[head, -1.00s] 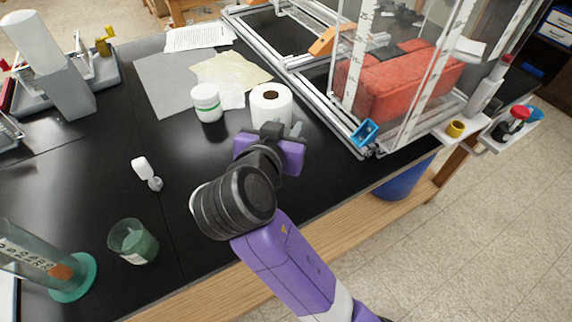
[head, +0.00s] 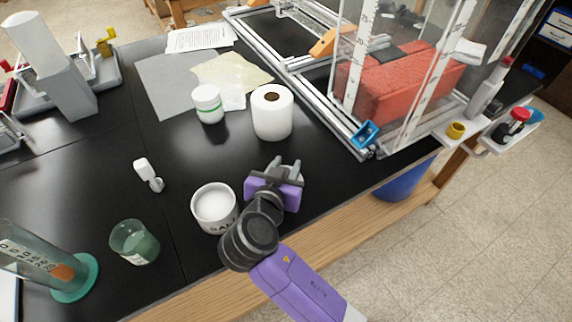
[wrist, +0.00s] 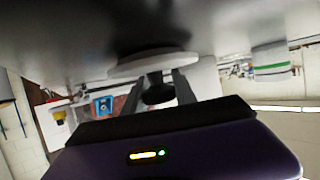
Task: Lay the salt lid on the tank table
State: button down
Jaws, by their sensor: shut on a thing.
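My gripper (head: 287,168) is low over the black tank table (head: 180,140), near its front edge and right of the white salt pot (head: 214,211). The pot stands upright and open at the top, with white inside; my wrist covers part of its label. In the wrist view, my gripper (wrist: 156,80) is shut on the salt lid (wrist: 140,66), a pale disc gripped by a narrow part between the fingers. The lid is close to the table surface; I cannot tell whether it touches. In the head view I cannot make out the lid.
A paper roll (head: 272,115) and a green-banded jar (head: 208,105) stand behind. The clear tank in its metal frame (head: 340,125) is at the right. A green beaker (head: 133,243) and a small white item (head: 148,174) are left. Table between roll and gripper is clear.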

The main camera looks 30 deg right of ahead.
jog(key=shift+f, duration=0.15)
jog(key=c, duration=1)
grip_release()
jog(key=shift+r, duration=0.3)
jog(key=b+v, duration=0.1)
jog(key=v, duration=1.1)
jog(key=shift+f, duration=0.1)
